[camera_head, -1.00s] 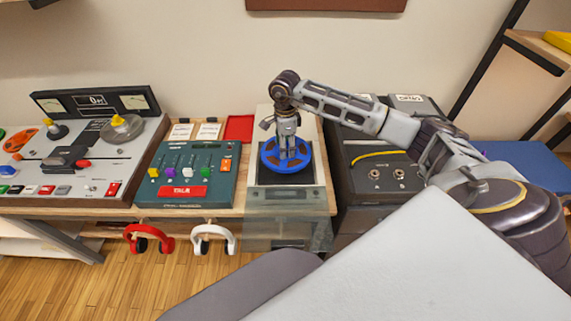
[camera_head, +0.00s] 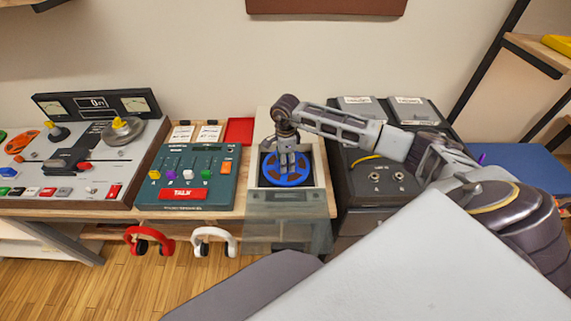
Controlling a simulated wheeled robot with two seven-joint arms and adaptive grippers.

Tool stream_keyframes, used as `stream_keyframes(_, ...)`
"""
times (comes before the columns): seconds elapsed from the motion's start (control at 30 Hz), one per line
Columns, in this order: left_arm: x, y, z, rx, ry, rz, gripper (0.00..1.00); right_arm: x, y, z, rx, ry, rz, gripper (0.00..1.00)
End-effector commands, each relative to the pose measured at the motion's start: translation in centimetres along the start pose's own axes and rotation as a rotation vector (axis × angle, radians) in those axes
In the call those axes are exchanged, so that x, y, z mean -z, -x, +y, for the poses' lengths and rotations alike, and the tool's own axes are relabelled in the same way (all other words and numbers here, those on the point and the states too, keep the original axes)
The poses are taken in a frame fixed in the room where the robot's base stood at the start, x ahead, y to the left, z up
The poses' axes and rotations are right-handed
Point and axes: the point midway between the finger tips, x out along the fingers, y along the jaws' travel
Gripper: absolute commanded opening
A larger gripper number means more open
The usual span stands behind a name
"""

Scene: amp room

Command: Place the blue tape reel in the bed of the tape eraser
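The blue tape reel (camera_head: 286,182) lies flat in the recessed bed of the tape eraser (camera_head: 258,150), the pale box at the centre of the table. The walls of the bed surround it. My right gripper (camera_head: 288,168) points straight down over the middle of the reel, with its fingertips at or just above the hub. Its fingers look spread apart. The gripper hides the hub, so I cannot tell if it still touches. My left gripper is not in view.
A green talkback box (camera_head: 225,185) and a tape deck (camera_head: 80,185) stand to the left. A dark equipment case (camera_head: 395,190) stands close on the right, under my arm. Red headphones (camera_head: 130,238) and white headphones (camera_head: 198,243) hang at the front edge.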

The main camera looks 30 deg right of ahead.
Motion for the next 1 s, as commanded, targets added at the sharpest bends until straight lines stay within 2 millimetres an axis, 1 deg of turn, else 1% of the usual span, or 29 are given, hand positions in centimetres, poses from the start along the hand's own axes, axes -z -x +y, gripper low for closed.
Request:
stream_keyframes(0.1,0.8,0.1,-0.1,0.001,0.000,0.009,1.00,0.0,-1.2,0.1,-0.002,-0.001,-0.001,0.19)
stream_keyframes(0.27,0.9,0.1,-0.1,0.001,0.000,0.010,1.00,-0.1,-1.9,0.0,0.001,0.000,-0.002,0.19)
stream_keyframes(0.43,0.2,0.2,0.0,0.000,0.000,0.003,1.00,-0.1,-1.9,0.0,0.001,0.000,-0.001,0.19)
stream_keyframes(0.67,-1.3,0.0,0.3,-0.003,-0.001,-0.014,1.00,0.0,-2.2,0.0,0.001,0.000,-0.001,0.19)
stream_keyframes(0.7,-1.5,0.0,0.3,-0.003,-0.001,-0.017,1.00,0.0,-2.3,0.0,0.000,0.000,0.000,0.55)
stream_keyframes(0.87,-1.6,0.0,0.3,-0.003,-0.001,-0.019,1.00,0.0,-2.2,0.0,0.000,0.000,-0.001,0.75)
stream_keyframes(1.0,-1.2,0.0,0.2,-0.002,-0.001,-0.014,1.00,0.0,-2.2,0.0,0.000,0.000,-0.001,0.75)
